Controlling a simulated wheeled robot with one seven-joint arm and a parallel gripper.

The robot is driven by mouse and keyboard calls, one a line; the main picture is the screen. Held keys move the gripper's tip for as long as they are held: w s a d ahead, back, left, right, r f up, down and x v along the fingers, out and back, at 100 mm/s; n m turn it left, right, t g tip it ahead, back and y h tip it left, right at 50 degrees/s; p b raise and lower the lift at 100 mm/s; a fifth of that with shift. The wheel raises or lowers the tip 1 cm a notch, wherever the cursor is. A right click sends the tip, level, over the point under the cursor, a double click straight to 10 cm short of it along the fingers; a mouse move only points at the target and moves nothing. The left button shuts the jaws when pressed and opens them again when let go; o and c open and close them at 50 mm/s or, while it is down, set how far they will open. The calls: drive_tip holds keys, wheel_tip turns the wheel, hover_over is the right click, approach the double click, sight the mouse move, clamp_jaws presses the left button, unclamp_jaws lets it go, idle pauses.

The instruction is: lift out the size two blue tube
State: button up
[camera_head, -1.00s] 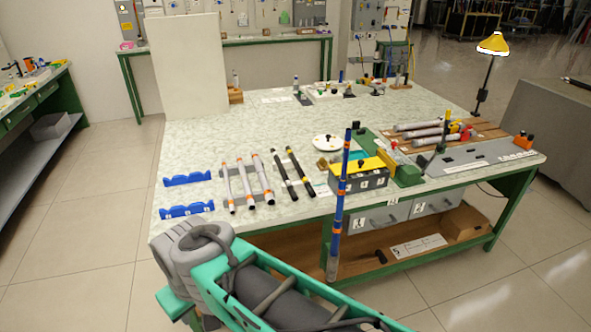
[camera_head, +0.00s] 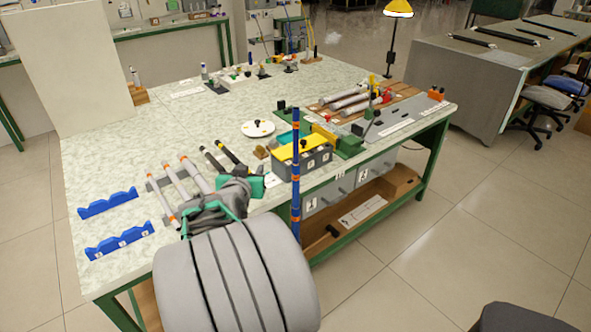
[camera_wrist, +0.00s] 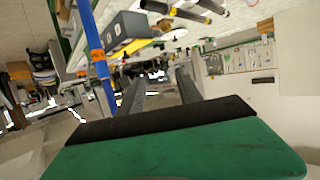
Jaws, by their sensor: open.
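A tall blue tube (camera_head: 296,150) with orange bands stands upright in front of the table's front edge. Its lower end is partly covered by my arm. In the wrist view the blue tube (camera_wrist: 92,40) runs down the left side, outside my fingers and apart from them. My gripper (camera_wrist: 160,88) is open, with two dark fingers and nothing between them. In the head view my arm mostly hides it near the table's front edge, left of the tube. I cannot read a size mark on the tube.
A dark box with a yellow top (camera_head: 303,157) stands right behind the tube. Pale rods (camera_head: 180,183) and black rods (camera_head: 228,152) lie left of it. Blue cradles (camera_head: 120,240) sit at the left edge. Drawers (camera_head: 327,192) and a lower shelf (camera_head: 345,222) are under the table.

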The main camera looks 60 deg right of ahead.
sight(298, 144)
drive_tip(key=s+d+h, duration=0.1)
drive_tip(key=s+d, duration=0.1)
drive_tip(key=s, duration=0.1)
drive_tip(key=s+d+r+m+g+h, duration=0.1)
drive_tip(key=s+d, duration=0.2)
drive_tip(key=s+d+m+h, duration=0.1)
drive_tip(key=s+d+h, duration=0.1)
drive_tip(key=s+d, duration=0.1)
drive_tip(key=shift+r+g, duration=0.3)
drive_tip(key=shift+r, duration=0.1)
drive_tip(key=p+x, duration=0.1)
drive_tip(key=x, duration=0.6)
drive_tip(key=shift+d+r, duration=0.1)
drive_tip(key=shift+d, duration=0.05)
drive_tip(key=shift+c, duration=0.3)
drive_tip(key=shift+w, duration=0.1)
clamp_jaws()
